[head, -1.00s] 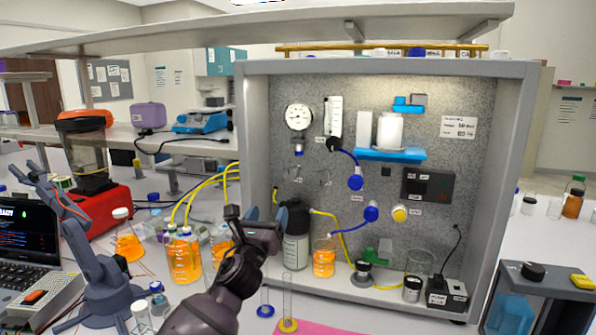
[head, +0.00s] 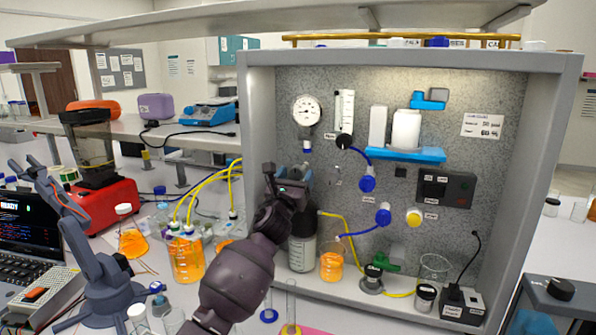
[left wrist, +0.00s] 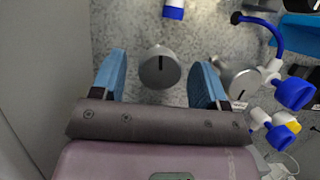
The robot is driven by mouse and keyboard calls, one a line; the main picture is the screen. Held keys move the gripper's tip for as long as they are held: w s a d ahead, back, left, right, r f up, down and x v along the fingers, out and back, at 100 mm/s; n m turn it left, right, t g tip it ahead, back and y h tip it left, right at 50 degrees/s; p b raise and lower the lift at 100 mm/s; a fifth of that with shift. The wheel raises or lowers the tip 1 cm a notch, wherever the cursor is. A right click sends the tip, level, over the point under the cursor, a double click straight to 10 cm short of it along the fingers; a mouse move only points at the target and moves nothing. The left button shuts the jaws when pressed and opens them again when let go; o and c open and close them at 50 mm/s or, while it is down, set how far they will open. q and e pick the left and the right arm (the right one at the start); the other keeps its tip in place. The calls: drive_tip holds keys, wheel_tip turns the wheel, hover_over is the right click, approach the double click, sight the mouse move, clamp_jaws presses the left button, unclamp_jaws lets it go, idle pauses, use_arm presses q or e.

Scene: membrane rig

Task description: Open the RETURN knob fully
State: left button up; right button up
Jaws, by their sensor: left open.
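My left gripper (head: 292,175) is raised in front of the left part of the grey speckled panel (head: 455,160). It is open, with its blue fingers pointing at the panel. In the left wrist view, a round grey knob (left wrist: 160,69) with a dark slot line shows between the open fingertips, with a gap on both sides. A second grey knob (left wrist: 240,78) is just right of the right finger; it shows small in the head view (head: 337,177). Their labels are too small or hidden, so I cannot tell which is RETURN. My right gripper is not in view.
A round gauge (head: 307,110) and a flow meter (head: 345,112) sit above the knobs. Blue tubing (head: 358,153) and a blue valve (head: 367,183) are to the right. The cabinet's left wall (head: 257,120) is close left. Bottles and an orange beaker (head: 332,266) stand below.

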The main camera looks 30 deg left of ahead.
use_arm(q)
drive_tip(key=shift+x, duration=1)
use_arm(e)
drive_tip(key=shift+w+a+r, duration=0.1)
drive_tip(key=shift+w+r, duration=0.25)
use_arm(q)
drive_tip(key=shift+c, duration=0.5)
use_arm(e)
drive_tip(key=shift+s, duration=0.1)
use_arm(q)
drive_tip(key=c, duration=0.8)
drive_tip(key=shift+c, duration=0.2)
use_arm(e)
drive_tip(key=shift+s+f, duration=0.35)
drive_tip(key=shift+f, duration=0.05)
use_arm(q)
drive_tip(key=shift+n, duration=0.3)
